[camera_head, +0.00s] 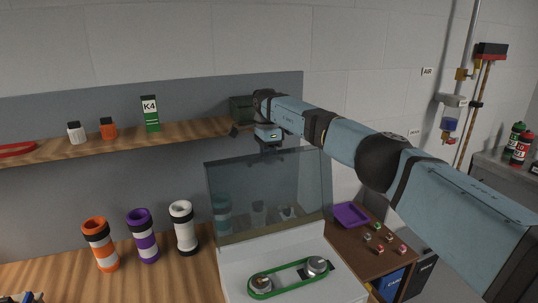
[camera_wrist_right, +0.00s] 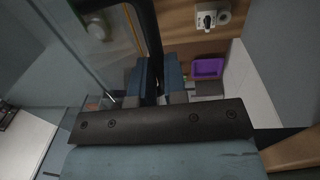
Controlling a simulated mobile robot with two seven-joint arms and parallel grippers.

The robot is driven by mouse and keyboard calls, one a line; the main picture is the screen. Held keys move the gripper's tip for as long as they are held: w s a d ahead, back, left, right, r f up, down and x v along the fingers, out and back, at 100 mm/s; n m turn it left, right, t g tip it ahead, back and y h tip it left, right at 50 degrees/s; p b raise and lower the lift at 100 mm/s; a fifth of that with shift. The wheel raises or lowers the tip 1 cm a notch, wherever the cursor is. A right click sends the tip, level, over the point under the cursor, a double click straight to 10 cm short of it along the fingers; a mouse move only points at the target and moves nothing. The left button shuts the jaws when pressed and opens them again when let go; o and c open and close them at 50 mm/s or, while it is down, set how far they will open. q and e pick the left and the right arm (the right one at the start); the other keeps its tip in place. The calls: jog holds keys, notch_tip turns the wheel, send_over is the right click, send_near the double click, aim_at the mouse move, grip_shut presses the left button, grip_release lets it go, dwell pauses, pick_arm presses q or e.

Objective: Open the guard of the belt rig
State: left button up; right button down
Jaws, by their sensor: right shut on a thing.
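The belt rig (camera_head: 320,277) is a white box with a green belt (camera_head: 290,278) looped around two metal pulleys. Its clear, tinted guard (camera_head: 262,185) stands raised and nearly upright at the back of the rig, so the belt is uncovered. My right gripper (camera_head: 271,143) is at the guard's top edge. In the right wrist view, its two blue fingers (camera_wrist_right: 157,85) are shut on a dark bar at the guard's edge. A small blue and dark part at the bottom left corner looks like the tip of my left gripper (camera_head: 22,298); its jaws cannot be made out.
A wooden shelf (camera_head: 190,131) with small bottles and a green K4 box (camera_head: 150,114) runs behind. Orange, purple and white tubes (camera_head: 184,228) stand left of the rig. A purple tray (camera_head: 350,215) and several small parts lie on a brown surface at right.

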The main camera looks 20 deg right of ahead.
jog(key=shift+a+f, duration=0.1)
jog(key=shift+f, duration=0.25)
jog(key=c, duration=1.5)
grip_release()
jog(key=o, duration=0.3)
jog(key=shift+w+f, duration=0.15)
jog(key=shift+w, duration=0.15)
pick_arm(q)
jog(key=r+p, duration=0.2)
jog(key=p, duration=0.1)
jog(key=r+p, duration=0.1)
jog(key=shift+w+a+r+n, duration=0.15)
jog(key=shift+w+a+n, duration=0.05)
jog(key=shift+w+n, duration=0.15)
pick_arm(e)
jog(key=shift+o, duration=0.2)
notch_tip(320, 180, up, 14)
jog(key=w, duration=0.1)
